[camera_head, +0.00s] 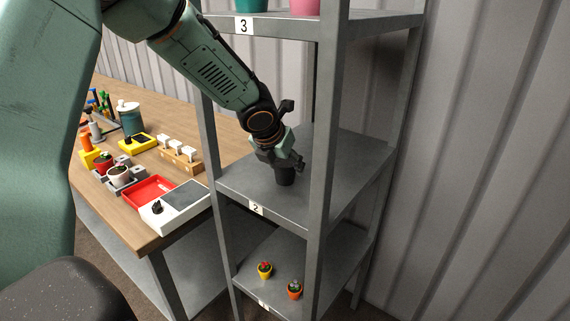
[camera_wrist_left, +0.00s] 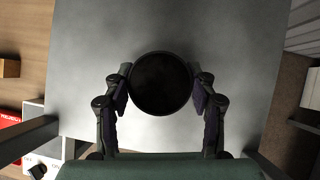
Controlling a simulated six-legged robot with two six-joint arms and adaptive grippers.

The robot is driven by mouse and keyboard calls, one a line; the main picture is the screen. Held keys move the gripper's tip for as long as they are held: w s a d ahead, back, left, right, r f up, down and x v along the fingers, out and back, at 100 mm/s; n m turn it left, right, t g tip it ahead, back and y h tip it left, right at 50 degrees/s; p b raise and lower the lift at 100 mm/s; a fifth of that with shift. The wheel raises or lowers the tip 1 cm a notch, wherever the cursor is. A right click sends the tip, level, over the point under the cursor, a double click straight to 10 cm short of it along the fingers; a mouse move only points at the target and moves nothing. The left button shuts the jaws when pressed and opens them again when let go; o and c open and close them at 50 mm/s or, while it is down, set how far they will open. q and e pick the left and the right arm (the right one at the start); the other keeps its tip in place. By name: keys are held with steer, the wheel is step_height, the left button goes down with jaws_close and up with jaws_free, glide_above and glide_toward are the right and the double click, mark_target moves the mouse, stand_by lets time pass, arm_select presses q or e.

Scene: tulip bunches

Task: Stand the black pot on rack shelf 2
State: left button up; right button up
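The black pot (camera_head: 286,179) is upright at rack shelf 2 (camera_head: 240,187), the level with the "2" label; I cannot tell whether its base touches the shelf. In the left wrist view the pot (camera_wrist_left: 161,84) is a dark round opening seen from above. My left gripper (camera_head: 279,159) reaches down into the rack from the upper left. Its fingers (camera_wrist_left: 160,98) lie against both sides of the pot, shut on it. The bare grey shelf (camera_wrist_left: 215,35) spreads around the pot. My right gripper is not in view.
Rack posts (camera_head: 321,130) stand close beside my arm. Shelf 3 (camera_head: 345,22) above holds a teal and a pink pot. The lower shelf holds two small potted plants (camera_head: 264,270). A wooden table (camera_head: 125,212) with a red tray (camera_head: 150,191) stands left.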

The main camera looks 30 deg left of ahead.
arm_select(q)
steer(key=o, duration=0.4)
steer(key=shift+r, duration=0.1)
steer(key=shift+r, duration=0.3)
steer(key=p+v, duration=0.3)
steer(key=v, duration=0.8)
steer(key=shift+s+r, duration=0.2)
